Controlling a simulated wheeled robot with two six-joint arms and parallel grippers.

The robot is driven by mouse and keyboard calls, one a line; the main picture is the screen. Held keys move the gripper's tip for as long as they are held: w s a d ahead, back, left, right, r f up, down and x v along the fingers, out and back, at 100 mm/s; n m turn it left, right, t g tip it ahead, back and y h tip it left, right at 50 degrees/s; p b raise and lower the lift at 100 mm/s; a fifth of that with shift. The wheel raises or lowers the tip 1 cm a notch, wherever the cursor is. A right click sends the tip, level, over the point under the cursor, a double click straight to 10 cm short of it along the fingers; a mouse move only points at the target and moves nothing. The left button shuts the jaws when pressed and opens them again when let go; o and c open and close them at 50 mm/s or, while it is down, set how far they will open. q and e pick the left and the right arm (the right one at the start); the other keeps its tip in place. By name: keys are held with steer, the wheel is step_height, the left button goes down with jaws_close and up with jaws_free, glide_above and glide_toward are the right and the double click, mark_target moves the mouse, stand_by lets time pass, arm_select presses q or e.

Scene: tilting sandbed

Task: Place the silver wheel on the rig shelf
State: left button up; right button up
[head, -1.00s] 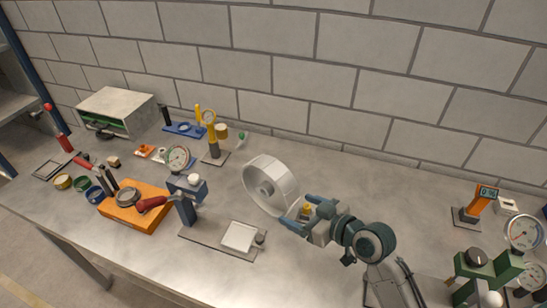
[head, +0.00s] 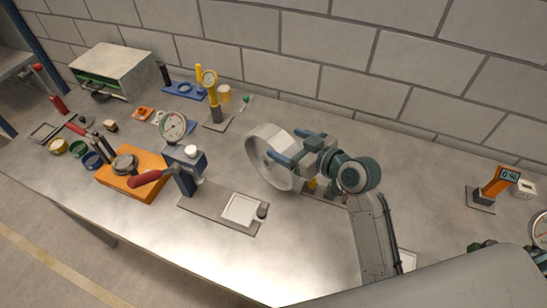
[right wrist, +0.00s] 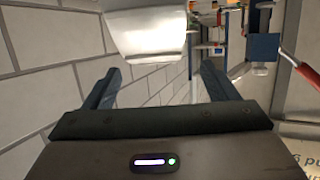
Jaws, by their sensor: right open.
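The silver wheel (head: 258,160) is a wide, pale ring with its open face toward the right front, standing on edge near the middle of the table. My right gripper (head: 287,147) is open, its fingers at the wheel's right side in the head view; whether they touch it I cannot tell. In the right wrist view a pale curved surface, seemingly the wheel (right wrist: 145,30), lies ahead of the open right gripper (right wrist: 161,72). A rig with a blue post (head: 184,170) and a grey base stands left of the wheel; I cannot tell which part is its shelf. My left gripper is out of view.
A white square plate (head: 240,209) lies on the rig's base. An orange block (head: 133,180) with a red-handled tool is at the left. A small yellow part (head: 312,184) sits beneath my right gripper. An orange digital gauge (head: 497,184) stands far right. The front middle table is clear.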

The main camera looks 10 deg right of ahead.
mark_target(279, 138)
steer(key=b+x, duration=0.1)
steer(key=x, duration=0.3)
steer(key=shift+w+d+f+b, duration=0.1)
steer(key=shift+w+f+b, duration=0.1)
steer(key=shift+w+b, duration=0.15)
steer(key=shift+w, duration=0.25)
steer(key=shift+s, duration=0.1)
steer(key=shift+c, duration=0.7)
steer(key=c, duration=0.4)
jaws_close()
steer(key=shift+r, duration=0.1)
